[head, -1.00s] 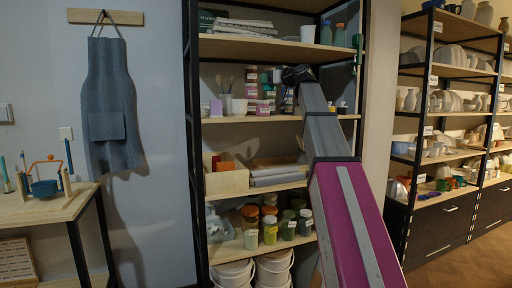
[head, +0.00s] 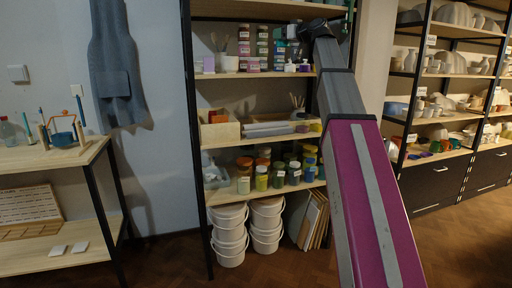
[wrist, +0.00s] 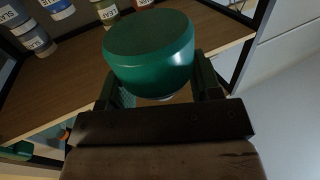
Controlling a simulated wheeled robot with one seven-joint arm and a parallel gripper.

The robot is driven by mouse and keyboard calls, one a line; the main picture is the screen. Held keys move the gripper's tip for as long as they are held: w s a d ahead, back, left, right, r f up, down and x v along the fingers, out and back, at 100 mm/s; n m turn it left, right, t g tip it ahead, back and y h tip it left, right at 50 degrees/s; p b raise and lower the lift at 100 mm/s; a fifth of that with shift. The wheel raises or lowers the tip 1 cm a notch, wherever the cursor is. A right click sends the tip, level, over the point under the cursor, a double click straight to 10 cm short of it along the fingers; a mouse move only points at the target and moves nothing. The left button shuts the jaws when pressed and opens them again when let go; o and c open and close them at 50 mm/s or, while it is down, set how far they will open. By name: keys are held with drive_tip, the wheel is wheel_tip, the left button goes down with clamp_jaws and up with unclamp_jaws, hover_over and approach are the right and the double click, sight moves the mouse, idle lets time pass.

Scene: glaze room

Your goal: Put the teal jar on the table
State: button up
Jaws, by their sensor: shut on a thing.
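The teal jar (wrist: 150,50) fills the upper middle of the wrist view, with a smooth dark teal-green top. My gripper (wrist: 155,88) is shut on it, with one finger on each side. In the head view my gripper (head: 292,32) is small and dark at the far end of my arm, in front of the upper shelves; the jar is hard to make out there. A wooden-topped table (head: 40,157) with black legs stands at the left, well away from my gripper.
The table holds a blue pot (head: 62,139) in a small stand and several upright tools. The black-framed shelf unit (head: 265,140) carries jars and boxes, with white buckets (head: 229,246) below. Another rack of pottery (head: 440,110) stands at the right. Floor shows between table and shelves.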

drive_tip(key=d+f+m+t+h, duration=0.2)
drive_tip(key=d+f+m+h, duration=0.2)
drive_tip(key=f, duration=1.4)
drive_tip(key=w+d+f+m+t+h, duration=0.1)
drive_tip(key=d+f+m+h, duration=0.3)
drive_tip(key=f, duration=1.5)
drive_tip(key=shift+w+t+h, duration=0.2)
drive_tip(key=shift+t+h, duration=0.4)
drive_tip(key=shift+h, duration=1.2)
drive_tip(key=shift+a, duration=0.15)
